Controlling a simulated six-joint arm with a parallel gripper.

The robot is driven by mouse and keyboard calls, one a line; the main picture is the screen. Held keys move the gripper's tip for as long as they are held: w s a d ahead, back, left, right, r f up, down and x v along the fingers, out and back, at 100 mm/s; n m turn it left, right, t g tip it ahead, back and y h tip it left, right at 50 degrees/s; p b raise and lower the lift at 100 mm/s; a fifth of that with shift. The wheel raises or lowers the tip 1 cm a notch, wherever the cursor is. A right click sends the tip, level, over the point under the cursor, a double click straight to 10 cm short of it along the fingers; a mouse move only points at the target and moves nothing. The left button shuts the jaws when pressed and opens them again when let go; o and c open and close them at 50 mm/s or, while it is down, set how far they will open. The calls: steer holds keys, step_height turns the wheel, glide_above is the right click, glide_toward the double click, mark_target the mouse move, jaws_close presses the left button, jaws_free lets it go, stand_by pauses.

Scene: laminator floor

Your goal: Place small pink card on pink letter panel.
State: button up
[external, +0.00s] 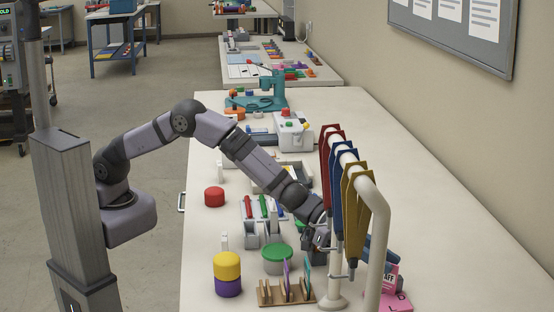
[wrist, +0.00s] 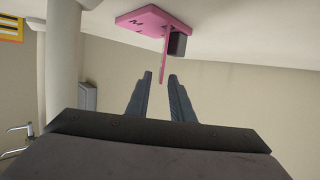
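The pink letter panel (external: 396,303) lies flat at the near right of the table, and in the wrist view (wrist: 140,21) it shows dark letters. A small pink card (external: 385,279) with dark lettering stands tilted on or at the panel, against a dark block (external: 392,256). In the wrist view the card (wrist: 166,50) is edge-on, beside the dark block (wrist: 178,43). My gripper (wrist: 160,76) has its fingers apart, with the card's free end showing in line with the gap. I cannot tell whether the fingers touch it. The gripper is partly hidden by the rack in the external view.
A white rack (external: 376,240) with hanging red, blue and yellow pieces stands close to my gripper. A wooden slotted holder (external: 286,297), a green-lidded round container (external: 277,255) and a yellow-and-purple cylinder (external: 227,273) lie to the left. The table's right side is clear.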

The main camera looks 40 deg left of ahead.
steer(key=b+v, duration=0.1)
steer(key=v, duration=0.9)
steer(key=shift+a+b, duration=0.2)
steer(key=shift+b, duration=0.15)
